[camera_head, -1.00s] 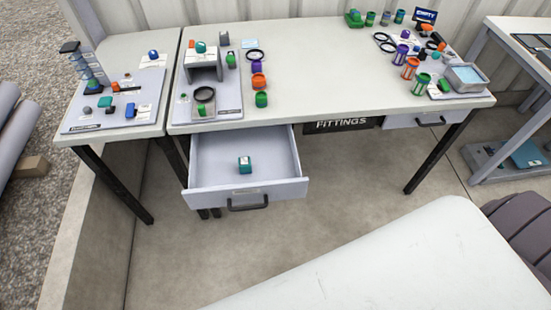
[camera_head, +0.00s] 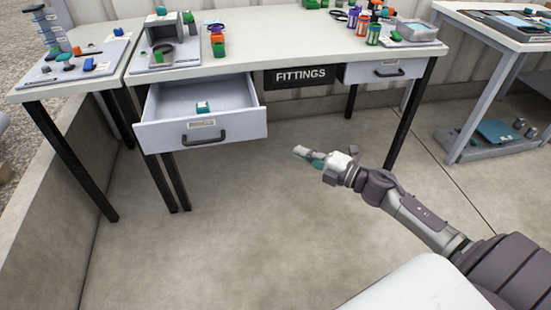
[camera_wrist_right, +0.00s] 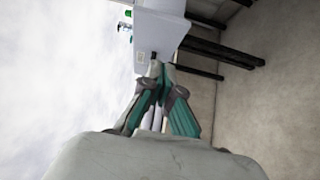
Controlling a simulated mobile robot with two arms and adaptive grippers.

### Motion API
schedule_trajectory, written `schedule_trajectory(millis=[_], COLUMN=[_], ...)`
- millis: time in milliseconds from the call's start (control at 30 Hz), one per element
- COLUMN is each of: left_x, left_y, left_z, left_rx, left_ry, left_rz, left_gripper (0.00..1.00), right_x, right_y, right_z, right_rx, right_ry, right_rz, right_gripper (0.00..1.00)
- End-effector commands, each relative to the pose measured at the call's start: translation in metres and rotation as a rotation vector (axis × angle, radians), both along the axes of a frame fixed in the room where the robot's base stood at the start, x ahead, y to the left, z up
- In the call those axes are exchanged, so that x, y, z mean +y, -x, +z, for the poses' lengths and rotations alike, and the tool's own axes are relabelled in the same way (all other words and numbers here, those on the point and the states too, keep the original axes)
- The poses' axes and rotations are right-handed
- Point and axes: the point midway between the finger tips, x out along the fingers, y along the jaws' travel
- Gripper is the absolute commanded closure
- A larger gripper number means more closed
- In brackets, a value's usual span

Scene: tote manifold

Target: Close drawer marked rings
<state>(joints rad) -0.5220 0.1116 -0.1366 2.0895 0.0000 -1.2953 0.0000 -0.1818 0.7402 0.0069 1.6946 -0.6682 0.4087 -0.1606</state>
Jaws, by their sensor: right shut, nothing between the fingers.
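An open grey drawer (camera_head: 170,138) sticks out from under the left part of the table in the head view. It has a dark handle (camera_head: 204,140) and a small label (camera_head: 202,124) too small to read. A small teal and white block (camera_head: 203,107) lies inside. A second drawer (camera_head: 372,73) at the right is shut. My right gripper (camera_head: 302,153) is shut and empty, to the right of the open drawer and apart from it. In the right wrist view its closed fingers (camera_wrist_right: 160,72) point toward a pale drawer front. My left gripper is not in view.
A black FITTINGS sign (camera_head: 302,77) hangs between the drawers. Dark table legs (camera_head: 62,160) stand below. The tabletop (camera_head: 270,50) holds several small parts and stands. The floor in front of the open drawer is clear. A side bench (camera_head: 500,80) stands at the right.

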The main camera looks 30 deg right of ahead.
Motion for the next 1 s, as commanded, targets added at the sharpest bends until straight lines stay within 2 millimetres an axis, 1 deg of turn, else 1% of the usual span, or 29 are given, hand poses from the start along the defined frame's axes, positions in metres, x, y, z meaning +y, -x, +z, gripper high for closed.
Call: schedule_trajectory(millis=[133, 267, 600, 667, 700, 800, 900, 1000], left_x=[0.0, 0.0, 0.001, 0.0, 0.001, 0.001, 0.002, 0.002], left_y=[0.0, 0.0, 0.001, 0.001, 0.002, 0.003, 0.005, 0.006], left_z=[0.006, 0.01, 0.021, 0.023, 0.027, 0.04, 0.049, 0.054], left_rx=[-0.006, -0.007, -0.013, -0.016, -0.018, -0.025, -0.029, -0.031], left_ry=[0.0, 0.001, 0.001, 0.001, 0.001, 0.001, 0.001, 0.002], left_rz=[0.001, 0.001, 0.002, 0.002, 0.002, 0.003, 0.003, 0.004], left_gripper=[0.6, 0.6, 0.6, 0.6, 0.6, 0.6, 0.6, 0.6], right_x=[0.008, 0.016, 0.05, 0.055, 0.051, 0.047, 0.044, 0.043], right_y=[-0.004, -0.019, -0.081, -0.091, -0.098, -0.111, -0.12, -0.124], right_z=[0.008, 0.01, 0.009, 0.009, 0.007, 0.008, 0.007, 0.008], right_rx=[-0.029, -0.03, -0.028, -0.027, -0.027, -0.026, -0.025, -0.024], right_ry=[0.028, 0.026, 0.022, 0.023, 0.025, 0.023, 0.022, 0.023], right_rz=[0.03, 0.028, 0.026, 0.026, 0.022, 0.023, 0.023, 0.025], right_gripper=[1.0, 1.0, 1.0, 1.0, 1.0, 1.0, 1.0, 1.0])
